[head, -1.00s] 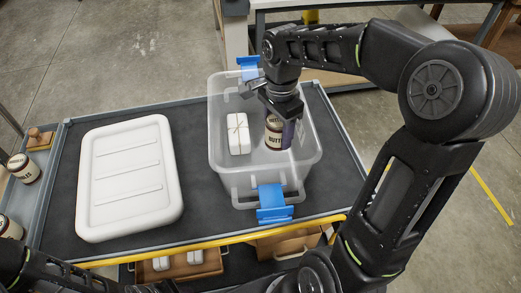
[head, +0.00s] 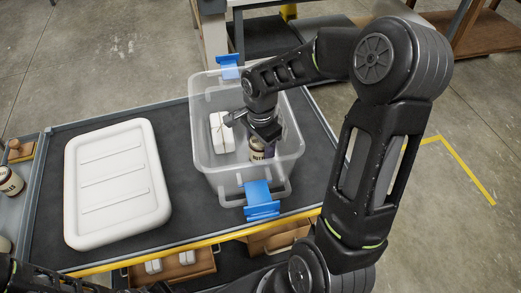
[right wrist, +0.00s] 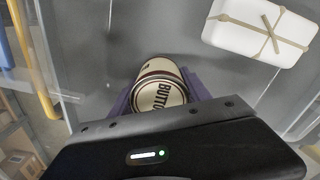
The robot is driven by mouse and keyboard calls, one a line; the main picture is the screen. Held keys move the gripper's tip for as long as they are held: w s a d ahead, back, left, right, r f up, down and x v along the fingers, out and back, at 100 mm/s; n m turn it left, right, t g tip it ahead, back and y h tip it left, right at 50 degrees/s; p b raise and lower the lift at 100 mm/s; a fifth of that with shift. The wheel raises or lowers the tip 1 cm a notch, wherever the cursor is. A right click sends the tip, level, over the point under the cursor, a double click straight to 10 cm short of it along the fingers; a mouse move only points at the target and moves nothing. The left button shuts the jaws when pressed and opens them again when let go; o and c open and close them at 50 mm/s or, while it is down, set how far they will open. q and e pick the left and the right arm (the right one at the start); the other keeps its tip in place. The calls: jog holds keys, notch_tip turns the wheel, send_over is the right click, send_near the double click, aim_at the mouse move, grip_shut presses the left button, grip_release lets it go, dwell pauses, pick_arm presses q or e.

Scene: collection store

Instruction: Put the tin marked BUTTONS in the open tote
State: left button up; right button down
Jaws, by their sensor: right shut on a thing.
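The tin marked BUTTONS (head: 256,154), cream-labelled with a dark band, is inside the clear open tote (head: 207,170) on the cart. In the right wrist view the tin (right wrist: 160,92) sits between the purple finger pads, its label partly readable. My right gripper (head: 264,136) reaches down into the tote and is shut on the tin. The tin is in the near right part of the tote; whether it touches the floor cannot be told. My left gripper is not visible.
A white parcel tied with string (head: 221,132) lies in the tote, left of the tin; it also shows in the wrist view (right wrist: 262,28). Blue latches (head: 261,199) stick out from the tote's ends. A white lid (head: 117,185) lies left on the cart. Another tin (head: 10,181) stands at far left.

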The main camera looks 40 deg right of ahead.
jog(key=shift+f, duration=0.5)
jog(key=shift+f, duration=0.1)
jog(key=c, duration=0.5)
grip_release()
notch_tip(320, 180, up, 12)
jog(key=shift+r+b, duration=0.1)
jog(key=shift+b, duration=0.3)
